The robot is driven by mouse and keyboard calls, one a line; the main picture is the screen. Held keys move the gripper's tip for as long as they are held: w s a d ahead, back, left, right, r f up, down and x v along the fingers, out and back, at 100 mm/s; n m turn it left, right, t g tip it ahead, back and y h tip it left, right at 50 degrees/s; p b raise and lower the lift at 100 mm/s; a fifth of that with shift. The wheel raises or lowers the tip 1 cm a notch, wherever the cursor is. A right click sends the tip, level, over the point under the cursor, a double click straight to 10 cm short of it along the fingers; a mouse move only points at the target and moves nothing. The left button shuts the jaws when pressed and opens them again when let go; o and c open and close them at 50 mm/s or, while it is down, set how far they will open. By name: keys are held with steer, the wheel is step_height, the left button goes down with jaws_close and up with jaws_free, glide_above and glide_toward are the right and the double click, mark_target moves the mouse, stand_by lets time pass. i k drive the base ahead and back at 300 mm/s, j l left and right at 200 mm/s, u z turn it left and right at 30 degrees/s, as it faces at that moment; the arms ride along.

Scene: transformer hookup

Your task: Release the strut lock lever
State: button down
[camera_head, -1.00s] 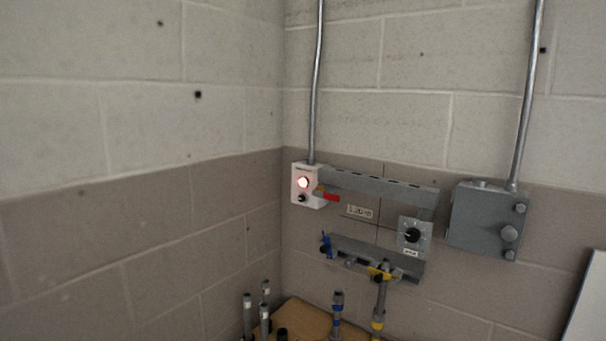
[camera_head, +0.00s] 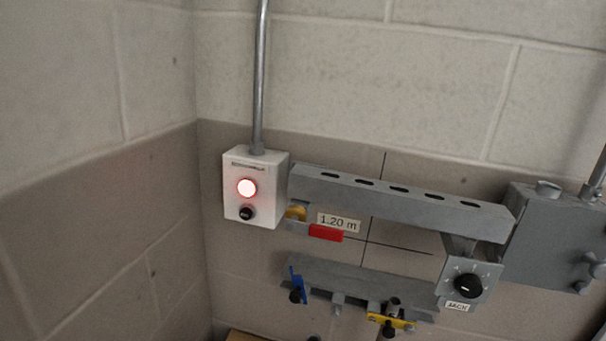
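A red-handled lever (camera_head: 326,233) sits under the left end of the grey slotted upper strut (camera_head: 400,205), below a yellow part (camera_head: 296,213). Its red grip lies roughly level and points right. The lever is the likely strut lock lever, though no label on it can be read. A "1.20 m" label (camera_head: 338,223) is on the wall just above the grip. My gripper is not in view, so its state and distance from the lever do not show.
A white box (camera_head: 236,207) with a lit red-white lamp and black knob is left of the lever. A "JACK" dial (camera_head: 468,286) hangs at right. Below is a lower strut (camera_head: 345,278) with blue (camera_head: 297,283) and yellow (camera_head: 380,318) clamps. A grey box (camera_head: 545,240) stands far right.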

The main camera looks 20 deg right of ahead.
mark_target(292, 225)
steer(key=i+l, duration=0.15)
steer(key=i, duration=0.3)
steer(key=i+l, duration=0.15)
steer(key=i, duration=0.3)
steer(key=z, duration=0.05)
